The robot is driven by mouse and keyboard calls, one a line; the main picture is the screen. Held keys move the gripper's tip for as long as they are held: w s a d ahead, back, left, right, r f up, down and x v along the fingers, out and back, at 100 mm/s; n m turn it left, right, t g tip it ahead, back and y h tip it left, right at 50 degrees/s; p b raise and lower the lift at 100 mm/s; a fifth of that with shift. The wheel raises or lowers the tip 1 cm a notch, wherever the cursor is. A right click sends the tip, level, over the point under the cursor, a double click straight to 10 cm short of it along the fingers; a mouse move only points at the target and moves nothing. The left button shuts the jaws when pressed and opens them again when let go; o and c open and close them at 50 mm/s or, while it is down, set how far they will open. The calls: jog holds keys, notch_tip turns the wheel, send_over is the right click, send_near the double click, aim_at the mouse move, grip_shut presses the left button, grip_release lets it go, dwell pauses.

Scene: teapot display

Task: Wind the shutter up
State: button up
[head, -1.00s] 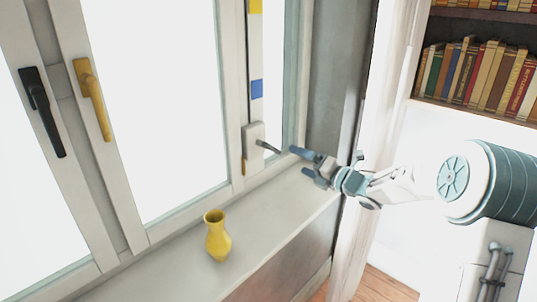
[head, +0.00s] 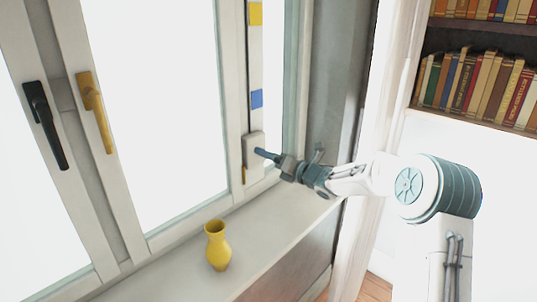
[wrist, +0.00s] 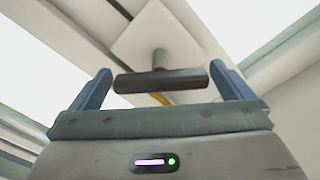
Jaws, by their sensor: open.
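The shutter winder is a pale box (head: 250,148) low on the window's right frame, below a strap with a yellow mark (head: 255,14) and a blue mark (head: 257,98). My gripper (head: 264,154) is in front of the box and covers its dark crank handle in the head view. In the wrist view the handle (wrist: 160,80) is a dark crossbar on a short stem from the winder box (wrist: 156,32). It lies between the two blue fingers of my open gripper (wrist: 162,88), with gaps at both ends. The shutter itself cannot be made out.
A yellow vase (head: 217,246) stands on the pale windowsill (head: 262,222), left of and below my arm. A black window handle (head: 45,124) and a yellow one (head: 95,110) are on the frames at left. A bookshelf (head: 478,118) is at right.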

jog(key=shift+x, duration=0.95)
jog(key=c, duration=0.9)
jog(key=shift+o, duration=0.2)
jog(key=shift+f+m, duration=0.1)
jog(key=shift+m, duration=0.3)
